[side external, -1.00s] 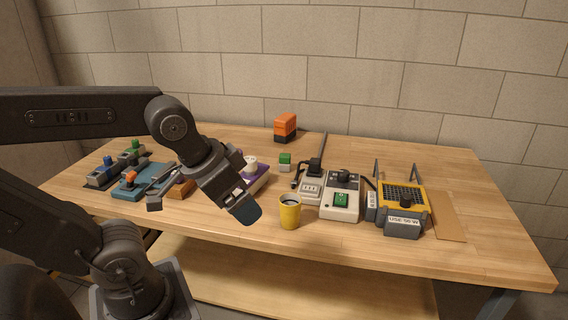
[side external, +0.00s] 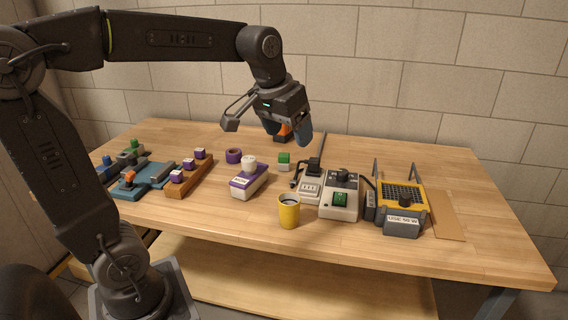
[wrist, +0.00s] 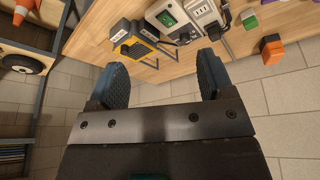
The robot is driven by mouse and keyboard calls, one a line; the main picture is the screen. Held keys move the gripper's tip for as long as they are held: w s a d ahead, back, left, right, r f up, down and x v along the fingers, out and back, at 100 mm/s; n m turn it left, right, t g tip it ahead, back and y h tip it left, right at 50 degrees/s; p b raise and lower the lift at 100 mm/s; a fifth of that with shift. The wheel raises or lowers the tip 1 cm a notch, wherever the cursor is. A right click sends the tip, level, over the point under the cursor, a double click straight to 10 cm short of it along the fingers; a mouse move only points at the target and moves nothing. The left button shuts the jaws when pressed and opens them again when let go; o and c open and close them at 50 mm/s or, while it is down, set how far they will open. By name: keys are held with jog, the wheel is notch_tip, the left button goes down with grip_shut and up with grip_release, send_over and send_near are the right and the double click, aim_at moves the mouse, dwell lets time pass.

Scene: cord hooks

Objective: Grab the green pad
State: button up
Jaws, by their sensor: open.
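A small block with a green top (side external: 284,157) and a pale lower part stands alone mid-table; it also shows near the top right of the wrist view (wrist: 250,22). It is the loose green piece that best fits the green pad. A green switch face (side external: 340,199) also sits on a white and grey box, and it shows in the wrist view (wrist: 167,19). My gripper (side external: 289,130) is open and empty, raised above the back of the table, higher than the green-topped block and apart from it. Its blue fingers spread wide in the wrist view (wrist: 163,80).
An orange block (side external: 284,138) stands at the back, partly hidden by my gripper. A yellow cup (side external: 289,211), a purple and white box (side external: 249,182), a white socket box (side external: 310,188) and a yellow device (side external: 403,196) stand around. Clear table lies at the front left.

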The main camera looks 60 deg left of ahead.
jog(key=w+a+f+n+g, duration=0.1)
jog(key=w+a+n, duration=0.1)
jog(key=w+a, duration=0.7)
jog(key=n+g, duration=0.3)
jog(key=n, duration=0.3)
send_over(284, 163)
jog(key=shift+h, duration=0.3)
notch_tip(284, 163, down, 21)
jog(key=shift+w+a+r, duration=0.1)
jog(key=shift+a+f, duration=0.15)
jog(key=shift+f, duration=3.75)
jog(key=c, duration=1)
